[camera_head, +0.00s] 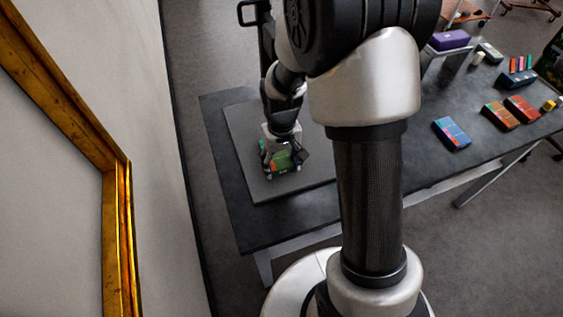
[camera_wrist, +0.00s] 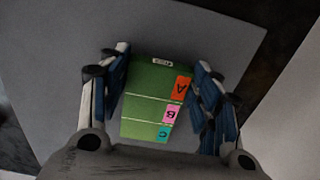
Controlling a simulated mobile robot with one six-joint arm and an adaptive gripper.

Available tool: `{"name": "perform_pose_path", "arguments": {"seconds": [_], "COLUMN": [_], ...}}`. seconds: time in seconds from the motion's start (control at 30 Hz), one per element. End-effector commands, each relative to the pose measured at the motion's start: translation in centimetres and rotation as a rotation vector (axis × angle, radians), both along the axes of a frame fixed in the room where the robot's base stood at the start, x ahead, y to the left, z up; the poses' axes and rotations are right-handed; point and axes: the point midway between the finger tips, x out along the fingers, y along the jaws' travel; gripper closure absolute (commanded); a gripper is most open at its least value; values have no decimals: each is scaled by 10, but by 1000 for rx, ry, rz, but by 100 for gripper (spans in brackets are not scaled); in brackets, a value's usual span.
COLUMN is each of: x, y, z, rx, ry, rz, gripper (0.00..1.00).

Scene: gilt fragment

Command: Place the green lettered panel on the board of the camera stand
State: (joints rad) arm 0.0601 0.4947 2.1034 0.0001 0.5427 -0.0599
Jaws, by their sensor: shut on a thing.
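The green lettered panel (camera_wrist: 148,92) sits between the two fingers of my gripper (camera_wrist: 160,70) in the wrist view. It has orange, pink and teal tabs marked A, B and C, and a small white label at its far end. In the head view my gripper (camera_head: 281,168) is shut on the panel (camera_head: 282,160), partly hidden by the fingers. Both are over the grey board (camera_head: 244,130) of the camera stand, which also fills much of the wrist view (camera_wrist: 60,45). I cannot tell whether the panel touches the board.
The dark table (camera_head: 222,165) extends right, with a blue panel (camera_head: 452,133), orange-red panels (camera_head: 500,115), a dark box (camera_head: 517,79) and a purple box (camera_head: 449,40) on it. A gilt frame (camera_head: 112,185) hangs on the left wall. My arm hides the table's middle.

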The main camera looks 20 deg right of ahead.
Motion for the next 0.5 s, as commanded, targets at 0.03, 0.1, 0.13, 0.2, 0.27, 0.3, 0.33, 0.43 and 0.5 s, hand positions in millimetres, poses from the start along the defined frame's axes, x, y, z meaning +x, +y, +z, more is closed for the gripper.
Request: {"name": "perform_pose_path", "arguments": {"seconds": [0.03,0.1,0.13,0.2,0.27,0.3,0.33,0.43,0.5], "x": [0,0,0,0,0,0,0,0,0], "y": [0,0,0,0,0,0,0,0,0], "z": [-3,-3,-3,-3,-3,-3,-3,-3,-3], "rx": [0,0,0,0,0,0,0,0,0], "ry": [0,0,0,1,0,0,1,0,0], "rz": [0,0,0,0,0,0,0,0,0], "gripper": [71,40,38,33,29,27,25,22,22]}}
